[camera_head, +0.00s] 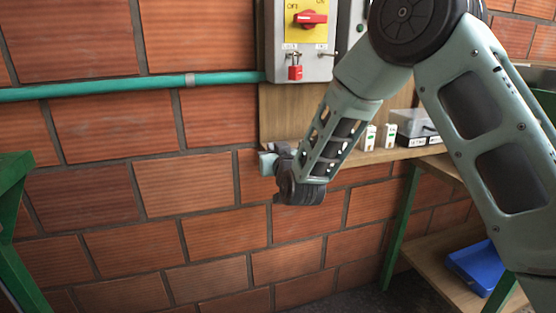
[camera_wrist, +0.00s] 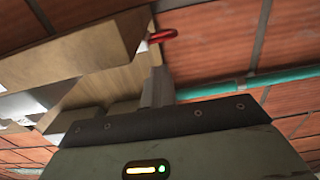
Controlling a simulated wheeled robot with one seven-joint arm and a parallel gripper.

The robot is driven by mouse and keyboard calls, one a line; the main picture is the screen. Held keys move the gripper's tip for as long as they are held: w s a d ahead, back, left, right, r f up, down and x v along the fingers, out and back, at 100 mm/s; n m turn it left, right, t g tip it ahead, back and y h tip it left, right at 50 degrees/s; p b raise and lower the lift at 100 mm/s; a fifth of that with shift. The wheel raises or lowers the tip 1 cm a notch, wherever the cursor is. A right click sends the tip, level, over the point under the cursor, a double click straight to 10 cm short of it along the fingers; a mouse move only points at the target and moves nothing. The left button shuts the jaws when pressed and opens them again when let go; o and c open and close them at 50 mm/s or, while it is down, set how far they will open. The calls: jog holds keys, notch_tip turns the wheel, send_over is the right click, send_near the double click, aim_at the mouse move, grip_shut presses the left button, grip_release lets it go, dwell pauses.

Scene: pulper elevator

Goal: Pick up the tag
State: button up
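Two small white upright pieces with green marks stand side by side on the wooden shelf (camera_head: 350,156) in the head view, the left one (camera_head: 368,138) and the right one (camera_head: 389,136). My gripper (camera_head: 268,162) is at the end of my bent arm, left of the shelf and in front of the brick wall, well apart from the white pieces. Its fingers are not clear in either view, and I see nothing held.
A grey switch box (camera_head: 299,67) with a red switch (camera_head: 310,19) and a red padlock (camera_head: 295,72) hangs above the shelf. A teal pipe (camera_head: 130,87) runs along the wall. A clear-lidded box (camera_head: 415,127) stands right of the white pieces. A blue tray (camera_head: 477,266) lies lower right.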

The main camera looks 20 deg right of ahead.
jog(key=o, duration=2.1)
jog(key=s+b, duration=0.8)
jog(key=s, duration=0.7)
jog(key=shift+s+f, duration=0.15)
jog(key=shift+s, duration=0.1)
jog(key=shift+s+b, duration=0.2)
jog(key=shift+b, duration=1)
